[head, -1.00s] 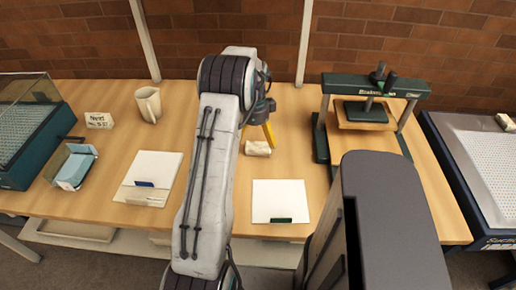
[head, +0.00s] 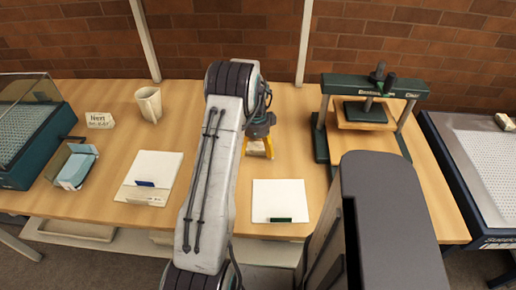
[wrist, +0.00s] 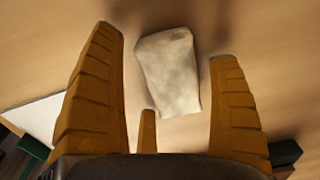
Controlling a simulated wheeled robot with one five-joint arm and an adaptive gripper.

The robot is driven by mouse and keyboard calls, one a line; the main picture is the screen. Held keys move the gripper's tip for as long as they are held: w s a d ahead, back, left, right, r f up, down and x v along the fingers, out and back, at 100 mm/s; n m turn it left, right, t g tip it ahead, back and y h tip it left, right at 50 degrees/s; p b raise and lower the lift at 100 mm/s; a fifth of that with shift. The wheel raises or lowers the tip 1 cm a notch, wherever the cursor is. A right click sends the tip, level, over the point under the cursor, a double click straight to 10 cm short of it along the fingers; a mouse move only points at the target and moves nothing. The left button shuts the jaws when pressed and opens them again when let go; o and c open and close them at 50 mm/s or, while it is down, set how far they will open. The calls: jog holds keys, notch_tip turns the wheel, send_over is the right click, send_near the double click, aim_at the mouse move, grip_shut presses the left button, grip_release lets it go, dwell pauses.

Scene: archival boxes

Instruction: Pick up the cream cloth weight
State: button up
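The cream cloth weight (wrist: 168,72) lies on the wooden table, a small pale block with mottled sides. In the wrist view it sits between the fingers of my gripper (wrist: 165,75), with a gap on each side. My gripper is open, its yellow fingers spread and pointing down at the table. In the head view my gripper (head: 258,150) is over the cloth weight (head: 256,146), which is partly hidden by the fingers. I see no clear contact between them.
A white board with a green tab (head: 279,200) lies in front of my gripper. A green press (head: 366,112) stands to the right. A beige mug (head: 149,104), a name card (head: 99,120), a white folder (head: 150,178) and a blue-lined box (head: 76,168) are to the left.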

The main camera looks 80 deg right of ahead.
jog(key=c, duration=0.9)
jog(key=shift+c, duration=0.4)
jog(key=shift+d+r, duration=0.1)
jog(key=shift+r, duration=0.1)
